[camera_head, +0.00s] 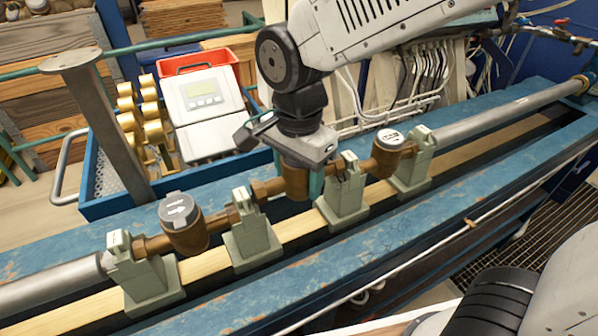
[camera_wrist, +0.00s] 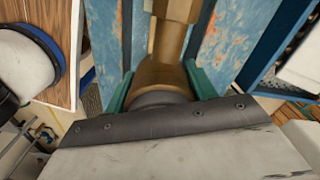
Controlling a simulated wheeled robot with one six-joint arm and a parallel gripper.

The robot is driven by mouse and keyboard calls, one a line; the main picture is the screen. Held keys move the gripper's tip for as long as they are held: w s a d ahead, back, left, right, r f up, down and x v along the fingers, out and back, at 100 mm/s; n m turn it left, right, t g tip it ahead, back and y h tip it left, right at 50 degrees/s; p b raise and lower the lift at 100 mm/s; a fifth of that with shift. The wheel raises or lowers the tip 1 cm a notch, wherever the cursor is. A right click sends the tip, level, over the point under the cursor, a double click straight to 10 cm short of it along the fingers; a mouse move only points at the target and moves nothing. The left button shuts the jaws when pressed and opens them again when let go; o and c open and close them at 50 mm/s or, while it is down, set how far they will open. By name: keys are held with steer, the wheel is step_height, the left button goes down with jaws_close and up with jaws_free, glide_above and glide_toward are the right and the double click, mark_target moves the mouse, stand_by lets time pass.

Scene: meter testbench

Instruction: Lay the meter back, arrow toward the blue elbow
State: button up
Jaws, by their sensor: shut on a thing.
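My gripper (camera_head: 298,180) points down over the bench and is shut on the middle brass meter (camera_head: 293,185). That meter sits in line between two grey-green supports, and its top and any arrow are hidden under my gripper. In the wrist view, the green fingers (camera_wrist: 160,85) flank the round brass body (camera_wrist: 158,75), with a brass pipe end running up from it. I cannot tell whether the meter rests on its supports. A blue fitting (camera_head: 581,86) shows at the far right pipe end; I cannot tell if it is the elbow.
A brass meter with a grey arrowed lid (camera_head: 178,209) stands left in the line, another with a white lid (camera_head: 390,138) right. Grey pipes (camera_head: 500,112) extend at both ends. Behind are a blue tray (camera_head: 110,203), a grey display box (camera_head: 205,97) and a metal post (camera_head: 108,125).

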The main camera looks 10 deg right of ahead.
mark_target(298, 190)
steer(key=shift+f, duration=0.15)
stand_by(0.3)
steer(key=shift+f, duration=1.25)
steer(key=shift+f, duration=0.3)
stand_by(0.3)
steer(key=o, duration=1.7)
steer(key=shift+r, duration=5.25)
